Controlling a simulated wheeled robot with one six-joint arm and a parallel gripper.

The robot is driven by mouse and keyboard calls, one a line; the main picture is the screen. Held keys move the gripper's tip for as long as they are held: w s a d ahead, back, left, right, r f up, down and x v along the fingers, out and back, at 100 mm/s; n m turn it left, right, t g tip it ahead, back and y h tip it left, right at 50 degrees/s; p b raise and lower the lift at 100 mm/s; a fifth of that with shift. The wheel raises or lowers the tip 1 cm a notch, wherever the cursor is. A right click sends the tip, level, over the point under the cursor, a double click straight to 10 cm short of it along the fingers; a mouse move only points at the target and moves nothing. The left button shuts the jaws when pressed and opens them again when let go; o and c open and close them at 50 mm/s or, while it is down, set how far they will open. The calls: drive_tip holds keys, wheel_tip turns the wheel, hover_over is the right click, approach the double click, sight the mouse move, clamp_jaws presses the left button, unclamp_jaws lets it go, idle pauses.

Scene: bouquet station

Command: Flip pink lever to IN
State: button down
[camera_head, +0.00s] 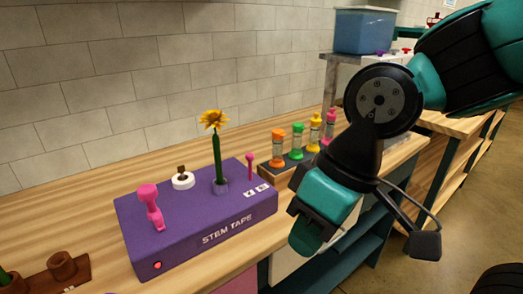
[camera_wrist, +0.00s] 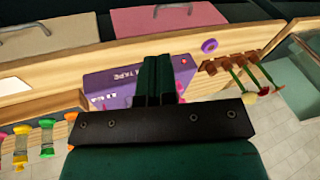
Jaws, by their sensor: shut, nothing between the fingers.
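The purple STEM TAPE box (camera_head: 190,230) sits on the wooden bench, and part of it shows in the wrist view (camera_wrist: 112,83). A thin pink lever with a round knob (camera_head: 250,166) stands at its right end, beside two small white labels (camera_head: 256,190) too small to read. A larger pink handle (camera_head: 149,206) stands at the box's left end. A yellow flower (camera_head: 213,119) stands upright in the box's top socket. My gripper (camera_head: 308,238) is shut and empty, right of the box and apart from the lever. In the wrist view its fingers (camera_wrist: 160,78) hide part of the box.
Several coloured spools (camera_head: 298,141) stand in a row behind my gripper. A brown rack (camera_head: 55,275) is at the front left, with flowers in the wrist view (camera_wrist: 235,70). A blue bin (camera_head: 364,30) is at the back right. A purple ring (camera_wrist: 209,45) lies near the box.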

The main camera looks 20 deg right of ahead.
drive_tip(key=w+d+r+m+t+p, duration=0.1)
drive_tip(key=w+d+m+t+p, duration=0.1)
drive_tip(key=w, duration=0.5)
drive_tip(key=w+d+r+m+t+h+p, duration=0.1)
drive_tip(key=w+d+m+t+p, duration=0.1)
drive_tip(key=w+d+m+p, duration=0.3)
drive_tip(key=w+d+r+m+t+p, duration=0.1)
drive_tip(key=w+d+m+t+p, duration=0.1)
drive_tip(key=w, duration=0.7)
drive_tip(key=shift+w+d+r+m+p, duration=0.3)
drive_tip(key=shift+d+r+m+p, duration=0.1)
drive_tip(key=shift+d+m+p, duration=0.4)
drive_tip(key=shift+a, duration=0.15)
drive_tip(key=p, duration=0.4)
approach(250, 168)
drive_tip(key=w+f, duration=0.3)
drive_tip(key=shift+d+f, duration=0.1)
drive_tip(key=shift+d, duration=0.2)
drive_tip(key=shift+w+a+f, duration=0.15)
drive_tip(key=shift+w+a, duration=0.15)
drive_tip(key=shift+a+h, duration=0.15)
drive_tip(key=shift+h, duration=0.15)
